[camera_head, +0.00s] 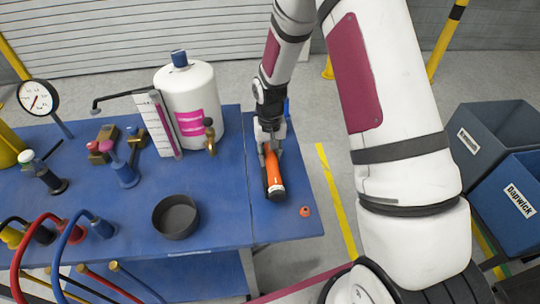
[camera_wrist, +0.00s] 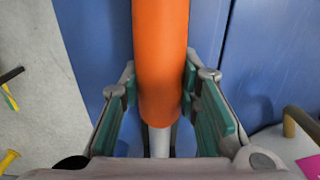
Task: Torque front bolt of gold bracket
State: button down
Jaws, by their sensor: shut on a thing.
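My gripper (camera_head: 268,150) is over the right part of the blue table, pointing down. It is shut on an orange tool (camera_head: 272,170) with a dark end toward the table's front edge. In the wrist view the orange tool (camera_wrist: 160,50) runs between the green-padded fingers, with a pale shaft below it. I cannot tell if its dark end touches the table. A gold-coloured piece with a red top (camera_head: 99,151) is on the left of the table, with a similar one (camera_head: 136,136) beside it. I cannot make out which is the gold bracket, nor its front bolt.
The blue table (camera_head: 225,215) holds a white tank (camera_head: 190,98), a dark round bowl (camera_head: 175,217), a gauge (camera_head: 38,98) and several hoses and bottles at left. A small orange ring (camera_head: 305,211) lies near the right edge. Grey-blue bins (camera_head: 490,130) stand at right.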

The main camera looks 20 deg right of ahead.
jog(key=shift+r+p, duration=0.7)
jog(key=shift+r, duration=2.7)
jog(key=shift+a, duration=0.1)
jog(key=shift+m, duration=0.3)
jog(key=a+r, duration=0.2)
jog(key=a, duration=0.1)
jog(key=a+r+p, duration=0.1)
jog(key=a, duration=0.1)
jog(key=shift+w+r, duration=0.1)
